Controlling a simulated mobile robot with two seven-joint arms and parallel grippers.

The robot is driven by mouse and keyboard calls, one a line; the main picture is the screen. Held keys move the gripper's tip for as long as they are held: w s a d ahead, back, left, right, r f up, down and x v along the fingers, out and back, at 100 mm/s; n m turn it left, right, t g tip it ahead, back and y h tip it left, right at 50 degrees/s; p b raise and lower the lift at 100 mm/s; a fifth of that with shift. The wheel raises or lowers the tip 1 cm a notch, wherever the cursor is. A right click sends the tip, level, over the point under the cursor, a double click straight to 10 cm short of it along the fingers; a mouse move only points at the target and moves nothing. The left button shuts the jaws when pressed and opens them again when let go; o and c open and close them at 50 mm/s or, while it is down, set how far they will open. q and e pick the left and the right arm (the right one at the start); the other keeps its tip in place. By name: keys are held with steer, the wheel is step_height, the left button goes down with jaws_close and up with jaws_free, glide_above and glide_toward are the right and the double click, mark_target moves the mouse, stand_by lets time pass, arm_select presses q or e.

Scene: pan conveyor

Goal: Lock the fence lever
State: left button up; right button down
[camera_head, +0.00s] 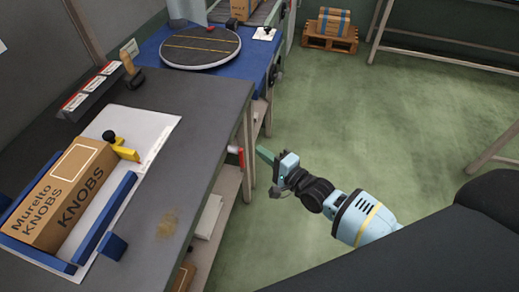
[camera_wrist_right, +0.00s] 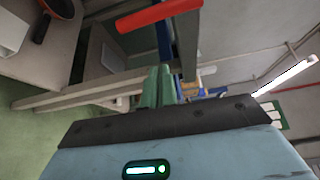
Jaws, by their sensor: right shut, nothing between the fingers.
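A yellow lever piece (camera_head: 125,151) with a black knob (camera_head: 109,136) stands at the far end of a blue fence (camera_head: 118,200) on the workbench. I cannot tell from this view whether it is locked. A cardboard box marked Murelto KNOBS (camera_head: 62,196) lies between the blue rails. My right gripper (camera_head: 266,156) is off the bench's right side, over the floor, with green fingers shut and empty. Its fingers also show in the right wrist view (camera_wrist_right: 157,88). It is apart from the lever. My left gripper is not in view.
A red handle (camera_head: 236,150) sticks out at the bench's right edge, close to my right gripper; it also shows in the wrist view (camera_wrist_right: 158,15). A round turntable (camera_head: 200,47) stands on a blue table behind.

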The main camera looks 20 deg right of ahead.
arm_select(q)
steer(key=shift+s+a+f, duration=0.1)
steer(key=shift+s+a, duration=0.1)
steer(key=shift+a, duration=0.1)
arm_select(e)
steer(key=v, duration=0.8)
steer(key=shift+s+a, duration=0.15)
steer(key=shift+a, duration=0.15)
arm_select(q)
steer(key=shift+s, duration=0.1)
arm_select(e)
steer(key=shift+f, duration=0.15)
